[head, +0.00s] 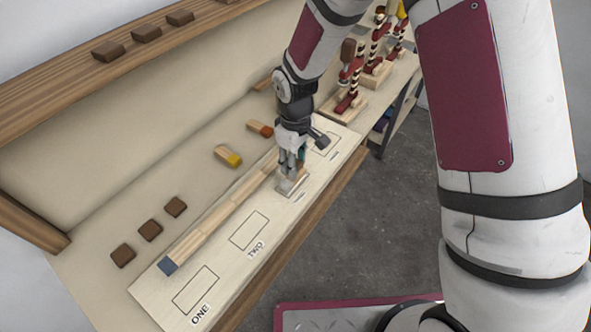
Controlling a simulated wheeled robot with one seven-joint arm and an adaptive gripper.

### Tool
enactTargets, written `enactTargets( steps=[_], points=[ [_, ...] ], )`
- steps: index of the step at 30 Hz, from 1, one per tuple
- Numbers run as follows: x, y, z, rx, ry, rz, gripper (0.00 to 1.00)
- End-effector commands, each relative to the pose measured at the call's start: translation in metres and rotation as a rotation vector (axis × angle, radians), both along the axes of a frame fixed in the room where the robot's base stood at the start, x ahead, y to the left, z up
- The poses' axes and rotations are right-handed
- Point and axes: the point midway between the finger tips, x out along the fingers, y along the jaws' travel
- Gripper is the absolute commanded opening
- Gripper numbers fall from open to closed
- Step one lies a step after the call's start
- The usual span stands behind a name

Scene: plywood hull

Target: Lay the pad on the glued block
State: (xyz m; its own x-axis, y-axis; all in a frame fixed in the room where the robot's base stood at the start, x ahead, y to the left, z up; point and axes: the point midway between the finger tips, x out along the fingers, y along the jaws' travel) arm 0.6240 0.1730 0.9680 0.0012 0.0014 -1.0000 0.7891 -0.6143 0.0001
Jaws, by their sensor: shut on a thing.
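My gripper (290,174) points down over the panel and is shut on a small pale piece, mostly hidden by the fingers. Just under the fingertips a pale flat block (292,187) lies on the panel, in the row of outlined places. I cannot tell whether the held piece touches this block, or whether it is the pad. No glue can be made out at this size. A little teal shows beside the fingers.
A long wooden strip (222,213) with a blue end lies along the white panel (262,259). Yellow-ended (228,156) and red-ended (260,128) pieces lie behind it. Several brown blocks (150,230) sit at left and on the shelf. Red clamps (350,75) stand at the far end.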

Motion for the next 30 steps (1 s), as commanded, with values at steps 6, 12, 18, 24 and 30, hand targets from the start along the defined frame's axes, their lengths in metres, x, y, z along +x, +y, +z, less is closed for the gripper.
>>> enactTargets(
  steps=[6, 12, 18, 24, 30],
  points=[
    [-0.004, -0.001, -0.029, -0.002, 0.004, 0.0, 0.18],
    [-0.002, -0.001, -0.035, -0.001, 0.002, 0.0, 0.18],
    [-0.002, -0.001, -0.036, -0.001, 0.002, 0.0, 0.18],
    [-0.002, -0.001, -0.037, -0.001, 0.002, 0.0, 0.57],
    [-0.002, -0.001, -0.037, -0.001, 0.002, 0.0, 0.57]
  ],
)
